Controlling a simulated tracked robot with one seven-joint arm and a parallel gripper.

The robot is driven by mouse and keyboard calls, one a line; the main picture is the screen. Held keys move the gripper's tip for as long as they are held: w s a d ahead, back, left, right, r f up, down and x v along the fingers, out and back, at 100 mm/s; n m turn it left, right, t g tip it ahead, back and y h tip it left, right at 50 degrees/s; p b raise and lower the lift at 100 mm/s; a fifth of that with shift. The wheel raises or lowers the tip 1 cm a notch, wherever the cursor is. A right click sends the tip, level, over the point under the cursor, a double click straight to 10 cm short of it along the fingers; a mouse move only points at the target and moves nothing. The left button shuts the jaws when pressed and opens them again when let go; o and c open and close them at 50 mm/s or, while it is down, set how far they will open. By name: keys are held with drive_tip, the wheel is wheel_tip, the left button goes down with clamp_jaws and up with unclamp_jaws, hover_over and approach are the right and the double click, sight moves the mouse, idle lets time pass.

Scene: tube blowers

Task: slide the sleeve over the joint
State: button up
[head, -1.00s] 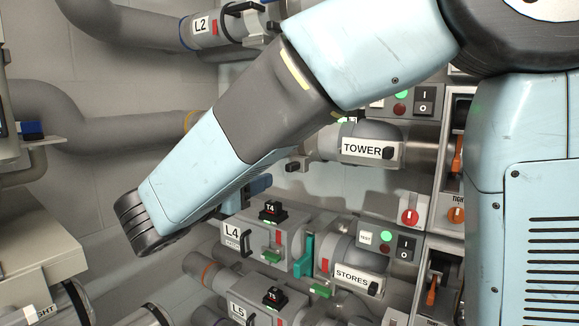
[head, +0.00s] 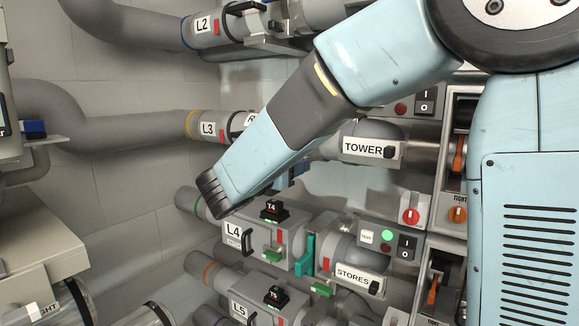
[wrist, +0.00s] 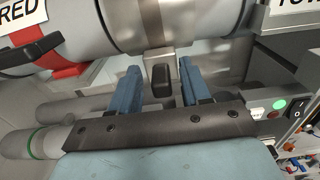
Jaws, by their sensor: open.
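In the wrist view, a grey pipe run (wrist: 205,20) crosses the top, with a brownish band (wrist: 151,18) around it. A black knob (wrist: 161,80) on a short grey bracket hangs below the pipe. My gripper (wrist: 157,78) is open, its two blue fingers on either side of the knob, with a gap on both sides. I cannot tell which part of the pipe is the sleeve; the joint is not clearly seen. In the head view, my arm covers the pipe between the L3 label (head: 208,129) and the TOWER label (head: 369,148).
A black handle (wrist: 30,53) and a red band (wrist: 62,70) are at left in the wrist view. Below in the head view are the L4 unit (head: 234,232), a teal lever (head: 306,254) and the STORES pipe (head: 357,277). A switch panel (head: 400,243) stands at right.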

drive_tip(key=shift+c, duration=0.5)
clamp_jaws()
